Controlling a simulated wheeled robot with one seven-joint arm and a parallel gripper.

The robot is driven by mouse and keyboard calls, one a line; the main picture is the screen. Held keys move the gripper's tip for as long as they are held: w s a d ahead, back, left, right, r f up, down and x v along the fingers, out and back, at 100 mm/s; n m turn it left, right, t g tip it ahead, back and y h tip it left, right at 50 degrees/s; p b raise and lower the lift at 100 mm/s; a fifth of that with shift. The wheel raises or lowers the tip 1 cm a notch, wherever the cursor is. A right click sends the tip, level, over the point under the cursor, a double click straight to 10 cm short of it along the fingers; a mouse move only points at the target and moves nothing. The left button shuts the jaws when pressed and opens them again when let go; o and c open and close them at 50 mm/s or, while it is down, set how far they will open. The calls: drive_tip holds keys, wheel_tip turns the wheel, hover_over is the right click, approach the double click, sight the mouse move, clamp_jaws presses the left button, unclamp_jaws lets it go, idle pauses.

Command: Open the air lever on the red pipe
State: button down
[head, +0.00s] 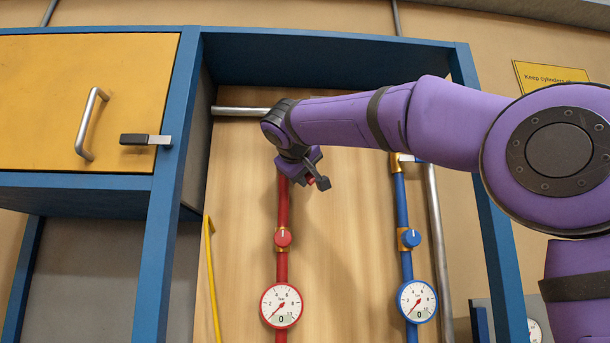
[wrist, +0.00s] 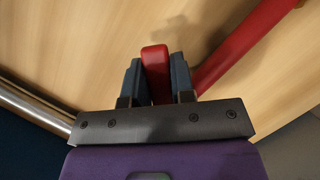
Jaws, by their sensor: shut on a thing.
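The red pipe (head: 282,212) runs down the wooden back panel, with a red knob and a gauge on it. My gripper (head: 316,183) is at the upper part of this pipe, in front and slightly right of it. In the wrist view my gripper (wrist: 155,88) is shut on the red lever (wrist: 155,58), which stands between its two dark fingers. The red pipe (wrist: 238,50) passes diagonally to the right of the fingers there. In the head view my gripper and arm hide most of the lever and the pipe's top.
A blue pipe (head: 403,205) with its own knob and gauge (head: 416,301) stands to the right. The red pipe's gauge (head: 281,305) has its needle low. A yellow cabinet door (head: 70,90) is at the left. Blue frame posts (head: 170,180) flank the panel.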

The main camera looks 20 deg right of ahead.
drive_tip(key=c, duration=1)
unclamp_jaws()
drive_tip(key=shift+o, duration=0.2)
drive_tip(key=v, duration=1)
drive_tip(key=shift+s+a, duration=0.3)
